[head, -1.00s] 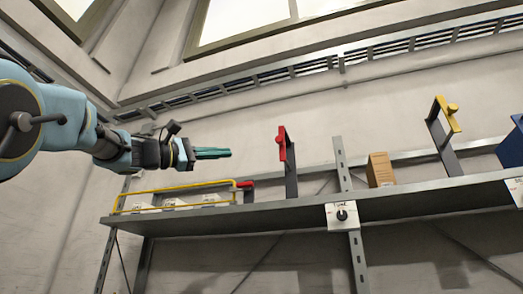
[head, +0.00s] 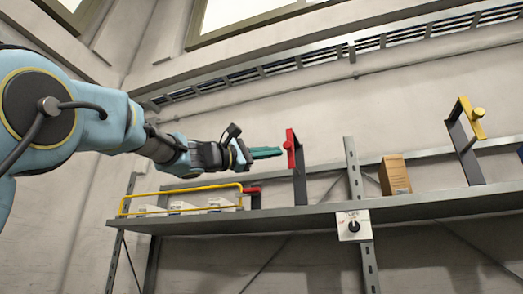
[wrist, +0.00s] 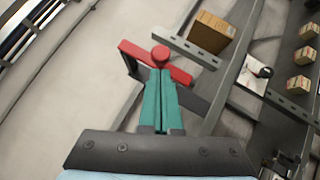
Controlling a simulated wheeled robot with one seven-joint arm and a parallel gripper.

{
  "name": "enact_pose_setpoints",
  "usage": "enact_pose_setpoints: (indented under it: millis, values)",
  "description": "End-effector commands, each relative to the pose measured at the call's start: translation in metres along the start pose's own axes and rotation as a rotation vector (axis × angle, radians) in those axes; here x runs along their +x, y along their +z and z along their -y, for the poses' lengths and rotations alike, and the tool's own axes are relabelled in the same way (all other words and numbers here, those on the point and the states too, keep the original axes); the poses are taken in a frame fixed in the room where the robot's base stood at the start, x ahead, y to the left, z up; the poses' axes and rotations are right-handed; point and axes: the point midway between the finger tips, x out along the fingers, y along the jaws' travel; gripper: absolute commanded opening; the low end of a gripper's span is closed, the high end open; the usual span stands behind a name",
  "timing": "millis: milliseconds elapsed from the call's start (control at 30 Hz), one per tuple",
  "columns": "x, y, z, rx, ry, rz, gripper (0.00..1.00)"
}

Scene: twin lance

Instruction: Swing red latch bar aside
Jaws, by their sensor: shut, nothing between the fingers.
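The red latch bar (head: 292,150) stands at the top of a dark upright bracket on the shelf, with a round red knob on its near side. In the wrist view the red bar (wrist: 181,75) runs slantwise across the fingertips, and its red knob (wrist: 160,54) shows just beyond them. My gripper (head: 281,152) has teal fingers, shut and empty, pointing at the bar at about knob height. The shut fingers also fill the middle of the wrist view (wrist: 160,74). I cannot tell whether the tips touch the bar or knob.
A metal post (head: 354,170), a cardboard box (head: 395,175) and a yellow latch (head: 471,117) stand to the right. A dial box (head: 353,225) hangs on the shelf front.

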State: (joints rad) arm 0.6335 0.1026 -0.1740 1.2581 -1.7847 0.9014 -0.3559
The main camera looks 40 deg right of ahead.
Motion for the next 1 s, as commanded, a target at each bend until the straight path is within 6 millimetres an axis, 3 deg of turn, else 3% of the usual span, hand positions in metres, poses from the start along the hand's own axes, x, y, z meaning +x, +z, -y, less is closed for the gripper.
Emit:
enact_pose_setpoints:
  millis: [1000]
  values:
    - [0.0047,0.0048,0.0059,-0.085,0.096,-0.001,0.00]
